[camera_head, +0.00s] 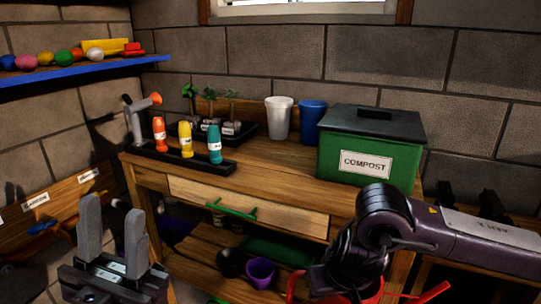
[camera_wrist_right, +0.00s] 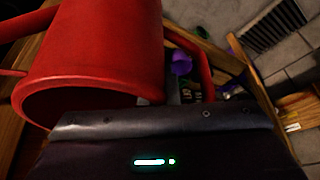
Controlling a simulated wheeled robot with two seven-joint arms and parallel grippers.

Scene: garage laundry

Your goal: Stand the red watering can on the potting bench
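The red watering can (camera_wrist_right: 95,55) fills the left of the right wrist view, its round end towards the camera and its curved handle (camera_wrist_right: 195,55) running down behind my gripper housing. In the head view only red parts of the can (camera_head: 292,287) show at the lower edge, below and in front of the potting bench top (camera_head: 275,170). My right gripper (camera_head: 345,280) is right at the can, but its fingers are hidden, so its grip cannot be judged. My left gripper (camera_head: 112,232) is open and empty at the lower left, in front of the bench.
On the bench stand a tray (camera_head: 180,160) with orange, yellow and teal bottles, seedlings (camera_head: 230,110), a white cup (camera_head: 279,118), a blue cup (camera_head: 312,120) and a green compost bin (camera_head: 369,150). The bench's front middle is clear. A purple pot (camera_head: 260,271) is on the lower shelf.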

